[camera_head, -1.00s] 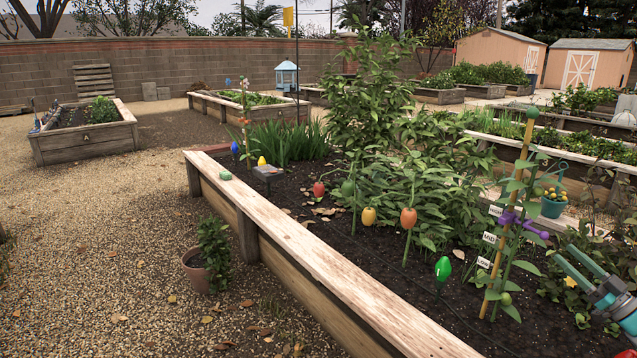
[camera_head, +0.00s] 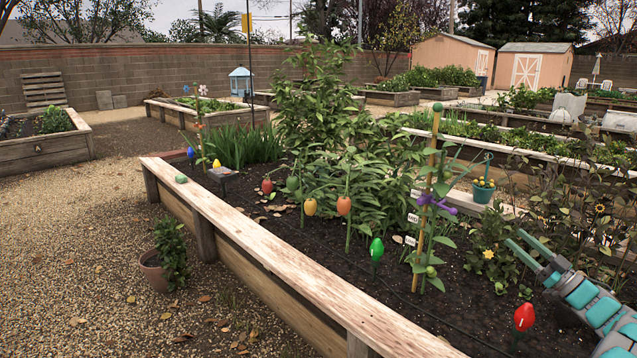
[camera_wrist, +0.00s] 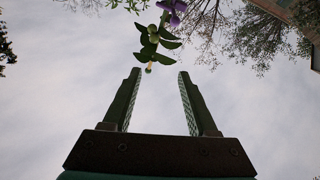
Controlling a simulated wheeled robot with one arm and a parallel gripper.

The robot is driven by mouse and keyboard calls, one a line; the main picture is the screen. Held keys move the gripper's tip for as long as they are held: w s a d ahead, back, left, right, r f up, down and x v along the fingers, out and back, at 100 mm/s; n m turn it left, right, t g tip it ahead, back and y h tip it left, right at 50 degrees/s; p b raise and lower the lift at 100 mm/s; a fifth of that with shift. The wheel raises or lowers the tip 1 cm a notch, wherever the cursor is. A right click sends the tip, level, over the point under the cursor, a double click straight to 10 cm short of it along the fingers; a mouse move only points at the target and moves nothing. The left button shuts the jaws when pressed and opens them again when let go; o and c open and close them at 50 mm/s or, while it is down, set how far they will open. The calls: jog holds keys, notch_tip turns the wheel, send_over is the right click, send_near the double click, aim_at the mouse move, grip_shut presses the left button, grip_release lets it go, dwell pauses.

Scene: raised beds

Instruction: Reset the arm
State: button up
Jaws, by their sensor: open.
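My gripper (camera_head: 514,236) is at the lower right of the head view, over the soil of the raised bed, with its two teal fingers pointing up and left. It is open and nothing is between its fingers. In the wrist view its fingers (camera_wrist: 160,72) stand apart against grey sky. A plant with a purple clip (camera_wrist: 172,12) shows beyond the fingertips there. In the head view the staked plant (camera_head: 430,215) with a purple clip stands left of my gripper, apart from it.
The raised bed's wooden edge (camera_head: 270,250) runs from left to bottom middle. A red bulb-shaped marker (camera_head: 524,317) stands below my gripper, and a green one (camera_head: 376,249) stands farther left. A teal pot (camera_head: 483,191) is behind. Gravel on the left is open around a potted plant (camera_head: 155,272).

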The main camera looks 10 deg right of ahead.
jog(key=w+a+r+m+g+h, duration=0.1)
jog(key=w+a+r+m+h, duration=0.15)
jog(key=w+r+h, duration=0.35)
jog(key=w+a+r+m+h, duration=0.1)
jog(key=w+r+m+h, duration=0.25)
jog(key=w, duration=0.35)
jog(key=a+m+g+h, duration=0.3)
jog(key=a+g+h, duration=0.25)
jog(key=a, duration=0.55)
jog(key=s+a+f+m+g+y, duration=0.1)
jog(key=s+a+f+g, duration=0.2)
jog(key=s+a, duration=0.3)
jog(key=s+a+f+g+y, duration=0.1)
jog(key=s+a+f+g, duration=0.1)
jog(key=s+a+f, duration=0.35)
jog(key=s+a+f+n+g+y, duration=0.1)
jog(key=s+a+f+g, duration=0.2)
jog(key=s+a, duration=0.6)
jog(key=s+a+f+n+g+y, duration=0.1)
jog(key=s+a+g, duration=0.3)
jog(key=s+a, duration=0.5)
jog(key=s+a+f+n+g+y, duration=0.1)
jog(key=s+a+f+g+y, duration=0.2)
jog(key=s+a, duration=0.7)
jog(key=s+f+g, duration=0.1)
jog(key=s, duration=0.9)
jog(key=shift+s+f, duration=0.3)
jog(key=shift+a, duration=0.1)
